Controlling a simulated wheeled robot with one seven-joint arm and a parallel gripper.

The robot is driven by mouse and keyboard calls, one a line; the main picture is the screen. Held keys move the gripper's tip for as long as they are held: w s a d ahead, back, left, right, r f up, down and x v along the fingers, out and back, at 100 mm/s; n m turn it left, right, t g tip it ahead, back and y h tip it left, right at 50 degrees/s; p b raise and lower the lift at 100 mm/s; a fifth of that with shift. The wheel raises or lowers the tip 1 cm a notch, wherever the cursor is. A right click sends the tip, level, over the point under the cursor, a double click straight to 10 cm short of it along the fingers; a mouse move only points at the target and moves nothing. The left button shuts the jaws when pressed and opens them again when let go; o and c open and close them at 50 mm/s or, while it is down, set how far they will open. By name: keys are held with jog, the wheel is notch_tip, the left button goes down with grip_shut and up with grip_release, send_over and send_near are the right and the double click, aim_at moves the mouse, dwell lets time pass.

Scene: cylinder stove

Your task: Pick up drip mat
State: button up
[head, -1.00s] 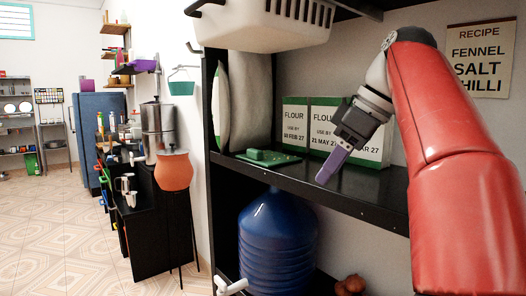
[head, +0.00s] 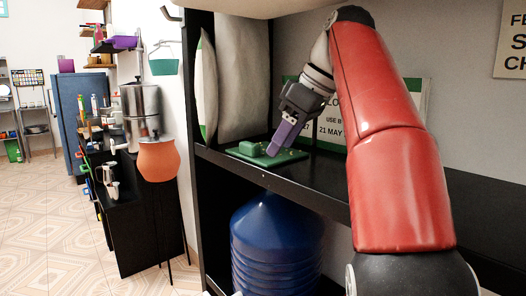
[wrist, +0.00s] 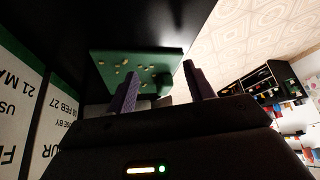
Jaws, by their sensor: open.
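The drip mat is a thin green mat (head: 262,160) lying flat on the black shelf, near the shelf's left end. A small green block (head: 248,147) sits on its left part. Small pale bits show on the mat's surface in the wrist view (wrist: 108,62). My gripper (head: 275,150), with purple fingers, points down over the mat's right part. In the wrist view its two fingers (wrist: 160,70) are spread apart with nothing held between them, and the mat lies beyond the tips. I cannot tell whether a fingertip touches the mat.
The black shelf (head: 325,190) has bare room to the right. Flour packets (head: 330,125) stand behind my gripper. Tall pale sacks (head: 243,80) stand at the back left, close behind the mat. A blue water bottle (head: 275,240) stands below.

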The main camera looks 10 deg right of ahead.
aim_at(257, 145)
jog(key=w+a, duration=0.2)
jog(key=a+p, duration=0.1)
jog(key=a, duration=0.1)
jog(key=shift+w+a, duration=0.1)
jog(key=shift+w, duration=0.3)
jog(key=shift+w+a+f, duration=0.1)
jog(key=shift+a+f, duration=0.05)
jog(key=shift+f, duration=0.4)
grip_shut()
